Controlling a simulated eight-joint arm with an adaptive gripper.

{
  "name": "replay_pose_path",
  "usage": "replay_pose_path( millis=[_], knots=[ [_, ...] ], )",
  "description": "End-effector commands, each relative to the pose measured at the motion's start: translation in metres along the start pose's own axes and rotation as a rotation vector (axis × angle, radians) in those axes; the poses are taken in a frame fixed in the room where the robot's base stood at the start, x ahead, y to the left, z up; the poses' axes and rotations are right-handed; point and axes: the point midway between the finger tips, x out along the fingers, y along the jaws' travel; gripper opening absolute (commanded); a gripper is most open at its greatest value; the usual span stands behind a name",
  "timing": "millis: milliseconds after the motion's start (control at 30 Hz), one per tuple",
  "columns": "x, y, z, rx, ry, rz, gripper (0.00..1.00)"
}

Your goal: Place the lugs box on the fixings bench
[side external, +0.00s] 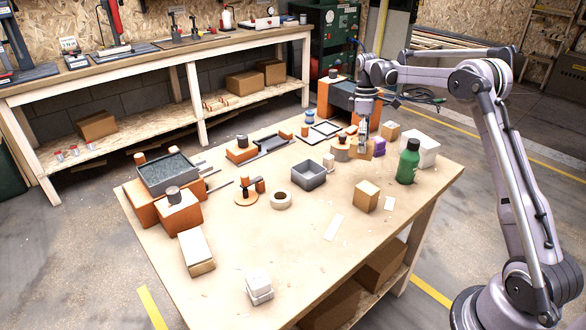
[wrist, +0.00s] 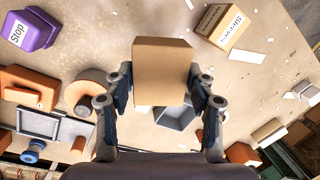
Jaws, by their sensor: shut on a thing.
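My gripper (wrist: 160,95) is shut on a plain cardboard box (wrist: 162,72), one finger on each side of it. No label shows on its visible faces, so I cannot read whether it is the lugs box. In the side external view, my gripper (side external: 363,148) holds the box (side external: 378,148) over the back right of the large worktable (side external: 310,225). No bench labelled fixings can be read. An orange bench-like block with a dark top (side external: 345,98) stands at the table's back corner, and another orange one with a grey tray (side external: 168,172) stands at the left.
A sleeves box (side external: 366,196), green bottle (side external: 408,162), white box (side external: 420,150) and purple block (side external: 378,146) stand to the right. The front middle is mostly clear.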

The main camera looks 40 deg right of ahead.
Motion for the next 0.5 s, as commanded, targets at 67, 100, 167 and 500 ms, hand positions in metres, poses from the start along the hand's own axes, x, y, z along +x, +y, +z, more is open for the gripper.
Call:
replay_pose_path(
  millis=[67,100,167,500],
  knots=[
    [0.000,0.000,0.000,0.000,0.000,0.000,0.01],
    [0.002,0.000,-0.001,0.000,0.000,0.000,0.01],
    [0.008,0.001,-0.001,0.000,0.000,0.000,0.01],
    [0.050,0.006,-0.005,0.001,0.001,0.000,0.01]
  ],
)
